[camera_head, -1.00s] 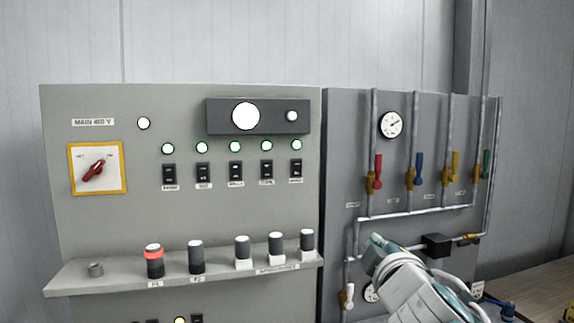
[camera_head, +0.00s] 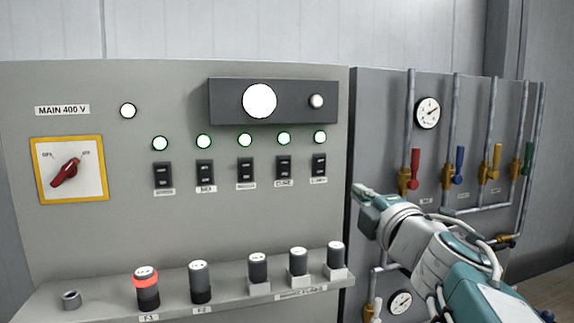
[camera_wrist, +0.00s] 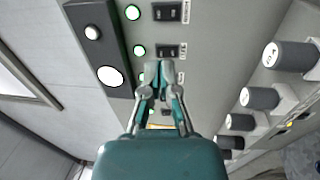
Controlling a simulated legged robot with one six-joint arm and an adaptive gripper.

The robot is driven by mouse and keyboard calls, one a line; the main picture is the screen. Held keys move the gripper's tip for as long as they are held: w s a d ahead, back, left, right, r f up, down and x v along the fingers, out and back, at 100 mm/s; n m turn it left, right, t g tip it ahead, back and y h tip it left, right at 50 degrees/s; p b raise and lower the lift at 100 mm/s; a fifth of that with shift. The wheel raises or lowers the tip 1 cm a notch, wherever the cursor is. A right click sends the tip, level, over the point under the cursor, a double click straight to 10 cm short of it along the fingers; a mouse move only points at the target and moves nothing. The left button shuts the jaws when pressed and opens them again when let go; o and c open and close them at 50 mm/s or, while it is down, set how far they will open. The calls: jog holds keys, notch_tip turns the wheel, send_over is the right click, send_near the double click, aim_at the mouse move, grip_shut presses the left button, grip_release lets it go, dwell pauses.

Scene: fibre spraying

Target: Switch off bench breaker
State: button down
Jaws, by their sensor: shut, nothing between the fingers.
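A row of several black breaker switches (camera_head: 245,171) sits on the grey panel, each with a small label below and a lit green-rimmed lamp (camera_head: 245,139) above. The labels are too blurred to tell surely which is the bench breaker. My gripper (camera_head: 362,194) is at the panel's right edge, right of and slightly lower than the last breaker (camera_head: 319,164). In the wrist view my gripper (camera_wrist: 160,68) is shut and empty, its tips pointing at the panel. One breaker (camera_wrist: 168,51) shows just beyond the tips; others are partly hidden behind the fingers.
A shelf (camera_head: 105,303) with several dark cylindrical fuses (camera_head: 200,284) juts out below the breakers. A red main rotary switch (camera_head: 66,172) is at left. A dark lamp box (camera_head: 230,101) protrudes above. Pipes with coloured valves (camera_head: 414,168) stand at right.

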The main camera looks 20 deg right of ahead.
aim_at(321, 161)
jog(key=w, duration=0.4)
jog(key=w+r, duration=0.1)
jog(key=w, duration=0.7)
jog(key=shift+w+r, duration=0.3)
jog(key=shift+r, duration=0.05)
jog(key=shift+w+r, duration=0.1)
jog(key=shift+w, duration=0.6)
jog(key=shift+w+r, duration=0.1)
